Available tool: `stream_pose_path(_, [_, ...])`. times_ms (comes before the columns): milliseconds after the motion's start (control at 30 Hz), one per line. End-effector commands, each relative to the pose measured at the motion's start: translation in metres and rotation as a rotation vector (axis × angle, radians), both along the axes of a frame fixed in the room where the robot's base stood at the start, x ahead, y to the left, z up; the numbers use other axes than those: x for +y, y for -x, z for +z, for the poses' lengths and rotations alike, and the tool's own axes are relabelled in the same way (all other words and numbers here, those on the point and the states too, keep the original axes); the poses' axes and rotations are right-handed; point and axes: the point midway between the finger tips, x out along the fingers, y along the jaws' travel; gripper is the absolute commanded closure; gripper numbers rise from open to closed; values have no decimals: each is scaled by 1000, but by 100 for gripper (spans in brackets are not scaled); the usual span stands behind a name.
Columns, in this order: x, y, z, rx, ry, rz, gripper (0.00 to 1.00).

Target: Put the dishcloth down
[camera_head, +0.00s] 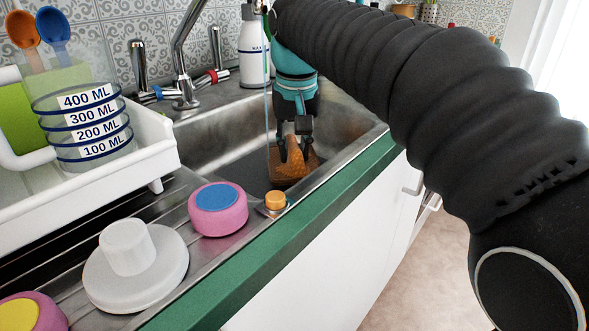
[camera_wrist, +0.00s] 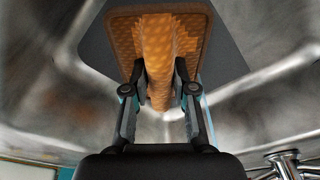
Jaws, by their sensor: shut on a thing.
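The orange-brown dishcloth (camera_head: 291,159) is in the sink basin (camera_head: 232,150). It also shows in the wrist view (camera_wrist: 158,48), with a raised fold pinched in the middle and flat, rounded edges spread around it. My gripper (camera_head: 292,140) points down into the basin and is shut on the fold; its fingertips (camera_wrist: 159,82) press on both sides of it. A dark grey flat patch (camera_wrist: 226,52) shows beneath the cloth in the wrist view. I cannot tell whether the cloth touches it. Part of the cloth is hidden by the fingers.
A faucet (camera_head: 184,60) and white bottle (camera_head: 253,50) stand behind the basin. A white rack (camera_head: 150,150) with a measuring cup (camera_head: 90,125) is at left. A pink-and-blue round item (camera_head: 218,209), white plug-like piece (camera_head: 135,268) and small orange-topped item (camera_head: 275,201) sit on the drainboard.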

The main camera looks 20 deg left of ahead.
Motion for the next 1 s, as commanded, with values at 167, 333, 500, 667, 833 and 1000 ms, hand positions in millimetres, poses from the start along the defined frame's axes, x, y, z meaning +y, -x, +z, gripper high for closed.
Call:
stream_pose_path(167, [0, 0, -13, 0, 0, 0, 100])
stream_pose_path(333, [0, 0, -35, 1, 2, 0, 100])
stream_pose_path(500, [0, 0, -48, 0, 0, 0, 100])
stream_pose_path(667, [0, 0, -50, 2, 1, 0, 100])
stream_pose_path(833, [0, 0, -50, 2, 1, 0, 49])
stream_pose_path(1000, [0, 0, -50, 1, 1, 0, 49])
